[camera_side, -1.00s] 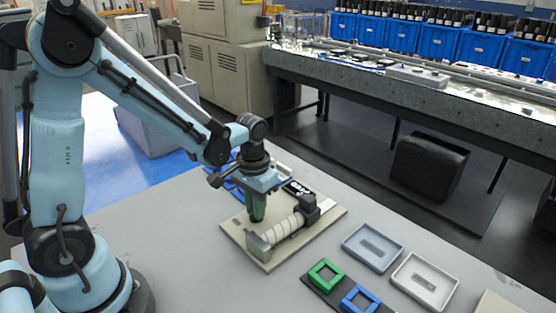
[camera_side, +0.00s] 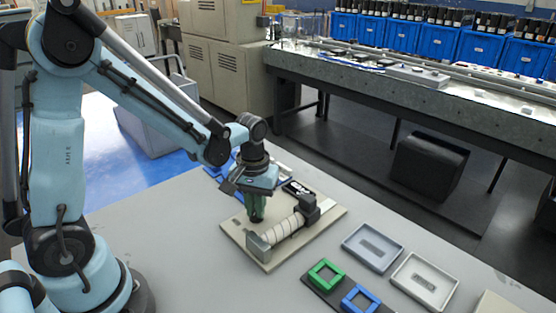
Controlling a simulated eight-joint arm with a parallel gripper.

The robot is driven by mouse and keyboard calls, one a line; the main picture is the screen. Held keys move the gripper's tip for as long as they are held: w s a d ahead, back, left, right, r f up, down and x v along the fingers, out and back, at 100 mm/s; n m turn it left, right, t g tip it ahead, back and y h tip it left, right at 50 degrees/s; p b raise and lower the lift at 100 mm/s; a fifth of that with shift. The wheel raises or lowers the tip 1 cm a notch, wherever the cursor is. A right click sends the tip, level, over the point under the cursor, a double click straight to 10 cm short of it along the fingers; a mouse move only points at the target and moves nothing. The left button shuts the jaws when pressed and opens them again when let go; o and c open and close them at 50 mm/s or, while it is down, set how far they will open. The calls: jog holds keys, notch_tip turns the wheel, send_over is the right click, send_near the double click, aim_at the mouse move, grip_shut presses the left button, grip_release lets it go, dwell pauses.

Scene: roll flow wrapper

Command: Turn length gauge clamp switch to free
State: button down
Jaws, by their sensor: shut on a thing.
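The length gauge is a beige base plate (camera_side: 322,227) with a ribbed, light-coloured roll (camera_side: 286,229) lying along it. A grey end block (camera_side: 258,246) stands at the near end of the roll and a black slider block (camera_side: 308,208) at its far end. My gripper (camera_side: 256,216) points down over the left part of the plate, beside the roll. Its green fingers are together on something at the plate. The clamp switch itself is hidden behind the fingers, so its position cannot be told.
A blue-grey tray (camera_side: 348,241) and a whitish tray (camera_side: 398,282) lie right of the plate. A green square frame (camera_side: 325,265) and a blue one (camera_side: 360,292) sit on a dark strip in front. Blue parts lie behind my gripper. The table's front left is clear.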

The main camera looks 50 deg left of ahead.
jog(key=c, duration=1.1)
grip_release()
jog(key=shift+c, duration=0.2)
notch_tip(320, 180, up, 12)
jog(key=shift+r, duration=0.1)
jog(key=s+m+t, duration=0.1)
jog(key=m+t, duration=0.1)
jog(key=s+d+m+t, duration=0.1)
jog(key=s+m+t, duration=0.3)
jog(key=t, duration=0.1)
jog(key=shift+s+d, duration=0.25)
jog(key=shift+d, duration=0.1)
